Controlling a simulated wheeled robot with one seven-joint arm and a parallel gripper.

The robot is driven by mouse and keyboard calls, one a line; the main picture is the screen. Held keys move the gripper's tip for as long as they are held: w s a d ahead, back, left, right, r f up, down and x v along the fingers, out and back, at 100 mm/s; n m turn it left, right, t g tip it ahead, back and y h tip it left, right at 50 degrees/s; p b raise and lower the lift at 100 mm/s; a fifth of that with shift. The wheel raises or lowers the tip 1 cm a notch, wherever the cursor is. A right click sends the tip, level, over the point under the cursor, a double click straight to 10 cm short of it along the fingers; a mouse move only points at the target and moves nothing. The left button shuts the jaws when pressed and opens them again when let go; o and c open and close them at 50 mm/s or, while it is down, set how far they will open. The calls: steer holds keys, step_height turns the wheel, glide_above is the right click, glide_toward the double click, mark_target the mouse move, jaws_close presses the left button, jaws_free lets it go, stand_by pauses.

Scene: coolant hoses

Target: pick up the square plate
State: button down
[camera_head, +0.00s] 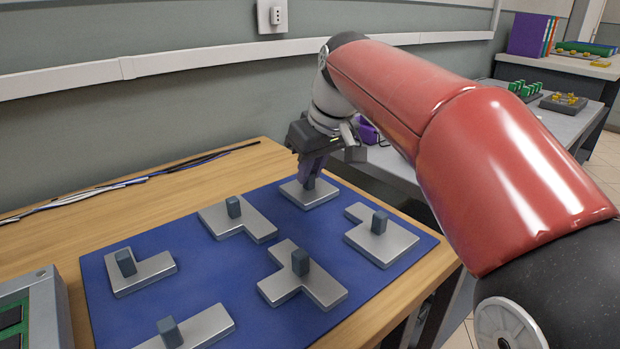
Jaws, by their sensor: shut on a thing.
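The square plate (297,194) is a flat grey metal piece with a dark upright knob, at the far right corner of the blue mat (225,285). My gripper (311,177) is above it, pointing down, with its fingers shut on the plate's knob. The fingers hide the upper part of the knob. The plate appears flat on the mat or very close to it; I cannot tell whether there is a gap.
Several other grey plates with dark knobs lie on the mat, including a T-shaped one (318,287) and an L-shaped one (393,243). Thin cables (120,184) lie along the table's back. A grey-green case (45,312) is at left. The wall (130,120) stands close behind.

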step_height(320, 180, up, 10)
steer(key=p, duration=0.2)
stand_by(0.8)
